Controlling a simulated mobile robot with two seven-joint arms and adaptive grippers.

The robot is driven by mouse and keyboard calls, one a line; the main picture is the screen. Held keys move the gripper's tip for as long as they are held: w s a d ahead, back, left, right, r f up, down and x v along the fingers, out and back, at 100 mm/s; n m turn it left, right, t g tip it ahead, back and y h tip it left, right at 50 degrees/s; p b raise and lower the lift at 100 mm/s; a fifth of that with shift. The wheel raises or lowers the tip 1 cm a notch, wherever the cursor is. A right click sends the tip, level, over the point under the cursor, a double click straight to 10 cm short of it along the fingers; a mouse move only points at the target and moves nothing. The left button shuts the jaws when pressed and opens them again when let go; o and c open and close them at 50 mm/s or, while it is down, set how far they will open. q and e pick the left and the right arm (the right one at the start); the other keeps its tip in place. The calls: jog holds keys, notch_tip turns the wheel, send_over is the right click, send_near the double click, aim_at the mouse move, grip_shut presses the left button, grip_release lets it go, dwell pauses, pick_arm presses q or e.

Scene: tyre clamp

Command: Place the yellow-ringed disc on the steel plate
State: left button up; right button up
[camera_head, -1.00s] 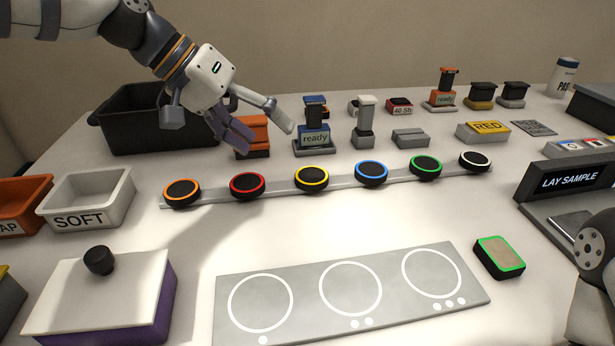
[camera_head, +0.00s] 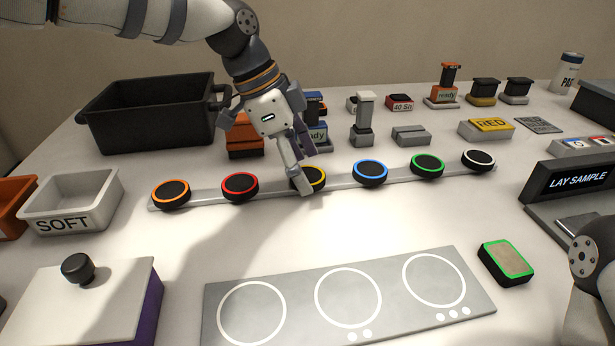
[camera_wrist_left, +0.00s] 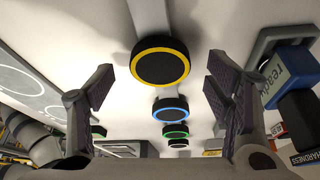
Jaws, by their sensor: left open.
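The yellow-ringed disc (camera_head: 317,174) sits on a narrow grey rail, between the red-ringed disc (camera_head: 240,186) and the blue-ringed disc (camera_head: 370,172). My left gripper (camera_head: 305,170) is open over it, and one finger hides part of it in the head view. In the left wrist view the yellow-ringed disc (camera_wrist_left: 160,66) shows between the two spread fingers, touched by neither. The steel plate (camera_head: 395,304), with three white circles and dot marks, lies at the front of the table. Its circles look empty. Part of my right arm shows at the right edge; its gripper is out of view.
Orange (camera_head: 171,194), green (camera_head: 427,163) and white-ringed (camera_head: 478,159) discs share the rail. Several stamp-like tools stand behind it. A green-rimmed block (camera_head: 506,262) lies right of the plate, and a lidded box (camera_head: 80,300) at left. Table between rail and plate is clear.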

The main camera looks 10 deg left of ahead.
pick_arm(q)
jog(key=shift+d+f, duration=0.1)
jog(key=shift+f, duration=0.15)
jog(key=c, duration=1.4)
jog(key=shift+o, duration=0.2)
